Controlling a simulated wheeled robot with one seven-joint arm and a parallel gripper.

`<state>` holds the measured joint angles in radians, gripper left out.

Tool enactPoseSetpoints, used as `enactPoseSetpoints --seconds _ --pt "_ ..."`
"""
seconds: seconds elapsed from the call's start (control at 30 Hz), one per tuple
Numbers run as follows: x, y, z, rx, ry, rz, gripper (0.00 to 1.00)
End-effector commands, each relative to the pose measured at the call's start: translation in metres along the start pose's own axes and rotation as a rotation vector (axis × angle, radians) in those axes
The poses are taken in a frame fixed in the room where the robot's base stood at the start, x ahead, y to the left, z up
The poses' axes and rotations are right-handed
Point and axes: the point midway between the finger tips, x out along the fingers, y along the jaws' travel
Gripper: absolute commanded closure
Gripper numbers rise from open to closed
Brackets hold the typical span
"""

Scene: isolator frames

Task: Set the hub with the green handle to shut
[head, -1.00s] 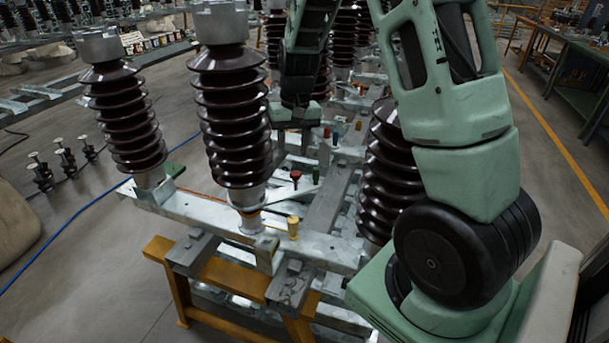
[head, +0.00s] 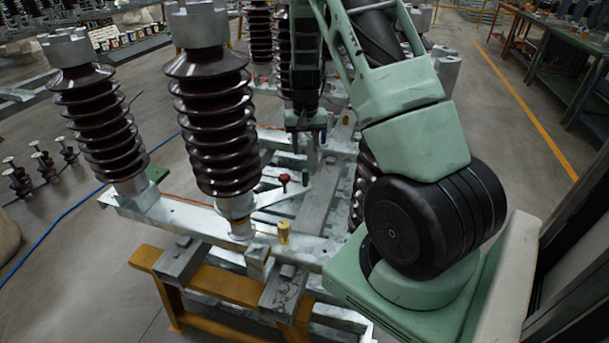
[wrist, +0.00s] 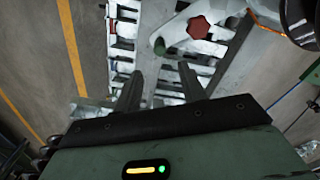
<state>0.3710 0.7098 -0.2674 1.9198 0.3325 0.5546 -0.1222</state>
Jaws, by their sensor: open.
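A small dark green knob (head: 305,179), which looks like the green handle, stands on the metal frame just right of a red knob (head: 284,179). In the wrist view the green knob (wrist: 159,46) sits near the end of a pale plate, left of the larger red knob (wrist: 198,27). My gripper (head: 305,150) points down above and behind these knobs in the head view. In the wrist view my gripper (wrist: 160,84) is open and empty, with the green knob beyond the gap between its fingertips, apart from them. The hub beneath the green knob is not clear.
Tall brown ribbed insulators (head: 215,125) stand on the frame at left, with another (head: 95,120) farther left. A yellow knob (head: 284,232) stands on the near rail (head: 190,215). Yellow trestles (head: 225,283) support the frame.

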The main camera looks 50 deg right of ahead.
Motion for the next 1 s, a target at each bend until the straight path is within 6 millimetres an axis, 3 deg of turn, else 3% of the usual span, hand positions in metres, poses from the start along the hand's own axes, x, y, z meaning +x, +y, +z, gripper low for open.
enactPoseSetpoints --seconds 0.3,0.5,0.7,1.0 --pt "0.065 0.001 0.002 0.001 -0.006 0.001 0.59" --pt "0.099 0.001 0.001 0.001 -0.003 0.0 0.59" --pt "0.117 0.0 0.001 -0.001 -0.001 0.0 0.59" --pt "0.121 0.0 0.0 -0.001 0.0 0.0 0.59"
